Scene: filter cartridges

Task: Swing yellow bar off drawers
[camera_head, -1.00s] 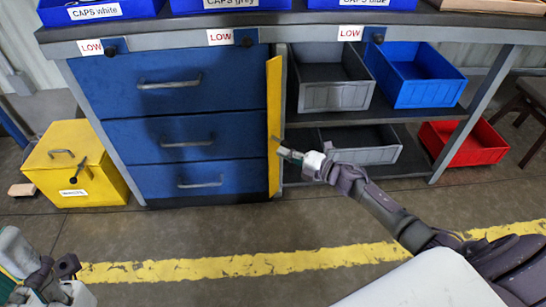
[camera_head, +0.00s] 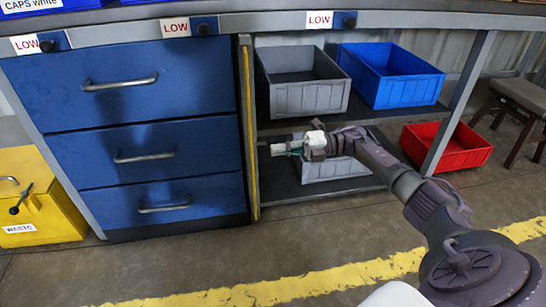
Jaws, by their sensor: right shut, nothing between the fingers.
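The yellow bar (camera_head: 249,125) stands upright, seen nearly edge-on, along the right side of the blue drawers (camera_head: 145,120). It does not lie across the drawer fronts. The drawers are closed, each with a metal handle. My right gripper (camera_head: 274,150) is shut and empty, just right of the bar and in front of the shelf unit, with a small gap to the bar in the picture. My left gripper is out of view.
A grey bin (camera_head: 300,95) and a blue bin (camera_head: 392,85) sit on the upper shelf. Another grey bin (camera_head: 335,170) is partly hidden behind my right arm. A red bin (camera_head: 455,150) stands at right, a yellow waste box (camera_head: 45,205) at left. The floor before the drawers is clear.

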